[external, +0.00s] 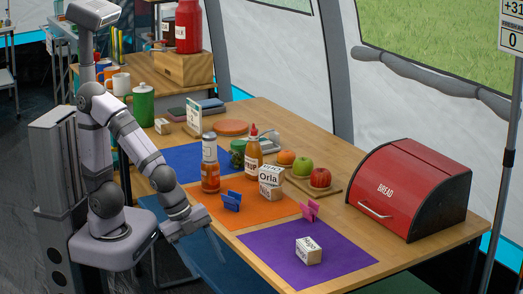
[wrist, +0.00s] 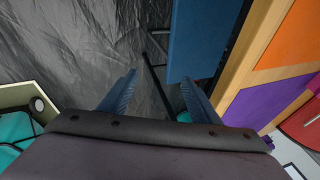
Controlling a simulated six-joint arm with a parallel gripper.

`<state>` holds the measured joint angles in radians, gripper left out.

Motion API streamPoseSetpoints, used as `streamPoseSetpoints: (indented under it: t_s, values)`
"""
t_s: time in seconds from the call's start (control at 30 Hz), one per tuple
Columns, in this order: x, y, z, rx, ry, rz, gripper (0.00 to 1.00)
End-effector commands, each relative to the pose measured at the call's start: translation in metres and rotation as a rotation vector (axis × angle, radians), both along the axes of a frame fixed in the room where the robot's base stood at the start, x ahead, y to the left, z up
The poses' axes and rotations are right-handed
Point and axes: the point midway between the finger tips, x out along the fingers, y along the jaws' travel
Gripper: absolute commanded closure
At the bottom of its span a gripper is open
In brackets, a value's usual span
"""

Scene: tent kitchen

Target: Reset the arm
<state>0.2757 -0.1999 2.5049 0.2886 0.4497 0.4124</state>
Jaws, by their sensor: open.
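My gripper (external: 197,224) is at the near left edge of the wooden table in the external view, pointing down and outward. It is empty. In the wrist view its two blue-grey fingers (wrist: 158,95) stand wide apart, with dark floor between them. My arm is bent, with the forearm sloping down to the right from the elbow. The table (external: 405,258) carries blue, orange and purple mats. No object touches the gripper.
On the table are a purple mat (external: 335,266) with a small white box (external: 308,251), blue and pink clips, bottles (external: 210,175), a fruit board (external: 330,191) and a red bread box (external: 410,190). A blue panel (wrist: 200,40) hangs beside the table edge. Open floor lies left of it.

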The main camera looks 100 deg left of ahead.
Motion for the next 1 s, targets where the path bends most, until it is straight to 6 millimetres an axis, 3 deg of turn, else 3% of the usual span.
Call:
streamPoseSetpoints:
  t_s: [0.03,0.2,0.4,0.77,1.0]
  values:
    - [-0.01,0.014,0.0,-0.025,0.052,0.118,0.43]
    - [-0.052,0.045,-0.011,-0.117,0.216,0.506,0.43]
    - [-0.103,0.059,-0.014,-0.216,0.402,0.953,0.43]
    - [-0.098,0.057,0.052,-0.208,0.386,0.914,0.43]
    - [-0.098,0.057,0.12,-0.208,0.384,0.913,0.43]
